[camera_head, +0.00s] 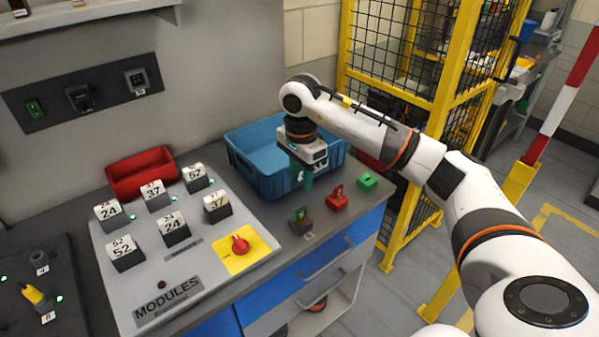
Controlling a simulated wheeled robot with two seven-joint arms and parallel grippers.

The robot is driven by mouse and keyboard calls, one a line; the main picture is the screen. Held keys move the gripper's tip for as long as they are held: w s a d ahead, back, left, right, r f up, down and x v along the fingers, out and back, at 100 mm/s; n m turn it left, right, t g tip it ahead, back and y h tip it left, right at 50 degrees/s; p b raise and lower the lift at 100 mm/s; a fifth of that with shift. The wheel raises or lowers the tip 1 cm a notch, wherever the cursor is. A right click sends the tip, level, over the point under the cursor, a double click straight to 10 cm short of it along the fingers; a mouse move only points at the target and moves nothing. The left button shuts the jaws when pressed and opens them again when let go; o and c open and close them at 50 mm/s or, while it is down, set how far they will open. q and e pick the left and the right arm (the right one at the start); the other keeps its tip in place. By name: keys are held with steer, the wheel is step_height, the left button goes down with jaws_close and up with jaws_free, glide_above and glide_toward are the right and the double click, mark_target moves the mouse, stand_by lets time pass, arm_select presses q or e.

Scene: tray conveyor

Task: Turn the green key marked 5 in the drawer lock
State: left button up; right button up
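My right gripper (302,172) points down over the front right of the blue bin. A green piece with a small pale label, seemingly the green key (308,182), shows between and below its fingers. The gripper looks shut on it; the number is too small to read. A green block (367,182) with no key standing on it sits at the counter's right end. Blue drawers (340,243) with grey handles are below; I cannot make out the lock. My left gripper is not in view.
A blue bin (248,172) stands behind the blocks and a red bin (140,171) is farther left. A grey panel with several numbered blocks and a red knob (240,245) fills the counter's left. A yellow fence (440,100) rises at the right.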

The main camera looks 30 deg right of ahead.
mark_target(300, 209)
step_height(300, 209, down, 10)
steer(key=p, duration=0.3)
steer(key=shift+a, duration=0.1)
steer(key=shift+f, duration=0.7)
steer(key=shift+c, duration=0.4)
